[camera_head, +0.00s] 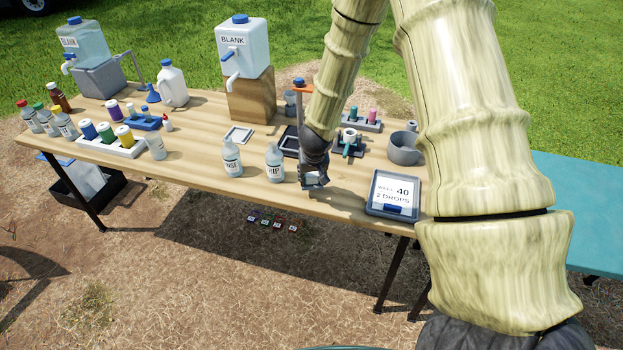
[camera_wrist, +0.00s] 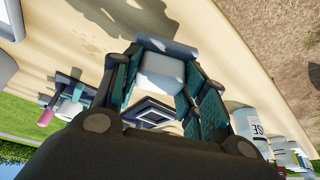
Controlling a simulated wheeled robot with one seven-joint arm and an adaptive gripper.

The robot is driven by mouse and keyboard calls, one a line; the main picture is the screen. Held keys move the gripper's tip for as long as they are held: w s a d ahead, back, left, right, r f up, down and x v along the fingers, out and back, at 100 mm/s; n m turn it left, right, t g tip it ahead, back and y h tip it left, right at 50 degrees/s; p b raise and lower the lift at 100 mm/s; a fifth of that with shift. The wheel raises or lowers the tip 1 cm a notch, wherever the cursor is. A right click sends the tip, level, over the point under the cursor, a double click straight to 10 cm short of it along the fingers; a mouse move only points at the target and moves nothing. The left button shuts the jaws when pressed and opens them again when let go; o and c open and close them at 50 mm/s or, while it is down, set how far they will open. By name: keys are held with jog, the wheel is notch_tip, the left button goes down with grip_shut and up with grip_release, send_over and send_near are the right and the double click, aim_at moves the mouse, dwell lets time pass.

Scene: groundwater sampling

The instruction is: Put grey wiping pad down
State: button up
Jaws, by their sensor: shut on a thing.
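My gripper (camera_head: 315,173) is near the front edge of the table, between the second labelled squeeze bottle and the sign reading "40" and "2 DROPS". In the wrist view my gripper (camera_wrist: 160,88) has its green-lined fingers closed on the grey wiping pad (camera_wrist: 161,74). The pad shows as a pale block between the fingers, with a blue-grey part beyond it. In the head view a small part of the pad (camera_head: 316,184) shows below my fingers. I cannot tell whether it touches the table.
The "RINSE" bottle (camera_head: 232,158) and second squeeze bottle (camera_head: 274,162) stand left of my gripper. The sign (camera_head: 393,195) is to the right. A dark square tray (camera_head: 289,141) lies behind. A grey bowl (camera_head: 404,149) stands further right. Bare tabletop (camera_head: 190,171) lies left of the bottles.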

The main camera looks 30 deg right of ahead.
aim_at(312, 182)
jog(key=shift+w+d, duration=0.15)
jog(key=shift+w, duration=0.2)
jog(key=shift+f, duration=1.8)
jog(key=shift+f, duration=0.1)
jog(key=o, duration=1.1)
jog(key=shift+c, duration=0.2)
